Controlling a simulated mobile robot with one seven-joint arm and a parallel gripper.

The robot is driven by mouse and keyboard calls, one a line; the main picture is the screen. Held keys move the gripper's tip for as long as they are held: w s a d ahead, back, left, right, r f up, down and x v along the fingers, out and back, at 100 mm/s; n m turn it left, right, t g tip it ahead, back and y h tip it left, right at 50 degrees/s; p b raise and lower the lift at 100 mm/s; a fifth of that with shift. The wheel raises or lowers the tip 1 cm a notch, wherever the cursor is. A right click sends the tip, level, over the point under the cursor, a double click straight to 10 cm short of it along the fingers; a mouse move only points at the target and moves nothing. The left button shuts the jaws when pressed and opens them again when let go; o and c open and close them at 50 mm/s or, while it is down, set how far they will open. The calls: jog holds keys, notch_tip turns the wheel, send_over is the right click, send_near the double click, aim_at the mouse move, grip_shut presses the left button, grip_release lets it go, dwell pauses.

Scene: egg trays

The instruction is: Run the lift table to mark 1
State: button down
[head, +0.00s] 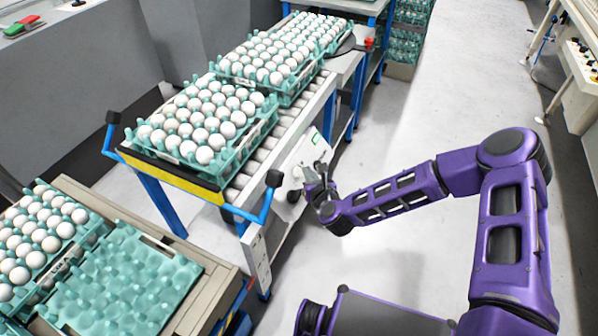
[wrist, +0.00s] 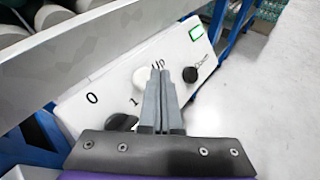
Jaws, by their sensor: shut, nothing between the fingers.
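A white control panel (head: 308,150) is fixed at the side of the roller table (head: 285,132). In the wrist view the panel (wrist: 75,112) bears the marks 0 and 1, a white round button (wrist: 146,78) by lettering that looks like UP, a black round button (wrist: 190,75) by small lettering, and a dark knob (wrist: 122,122) below the 1. A small green-framed display (wrist: 197,33) is at its top right. My gripper (wrist: 160,72) is shut and empty, its tips in front of the panel just right of the white button. Contact cannot be told. My gripper also shows in the head view (head: 319,172).
Teal trays of white eggs (head: 248,150) stand on the rollers behind a yellow-and-black end bar (head: 170,177). A low stand at lower left holds an egg tray and an empty teal tray (head: 122,285). Open floor (head: 440,80) lies to the right.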

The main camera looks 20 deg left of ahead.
jog(key=shift+a+f+b, duration=0.3)
jog(key=shift+a+b, duration=0.05)
jog(key=shift+a+f, duration=0.4)
dwell(2.3)
jog(key=shift+d+r, duration=0.1)
dwell(2.9)
jog(key=shift+d+r+p, duration=0.35)
jog(key=shift+d+r, duration=0.2)
jog(key=shift+d, duration=0.1)
jog(key=shift+r, duration=0.1)
jog(key=shift+s+d+r+p, duration=0.15)
jog(key=shift+d+r+p, duration=0.9)
jog(key=shift+d+r, duration=0.7)
jog(key=shift+d+f, duration=0.1)
jog(key=shift+f, duration=0.05)
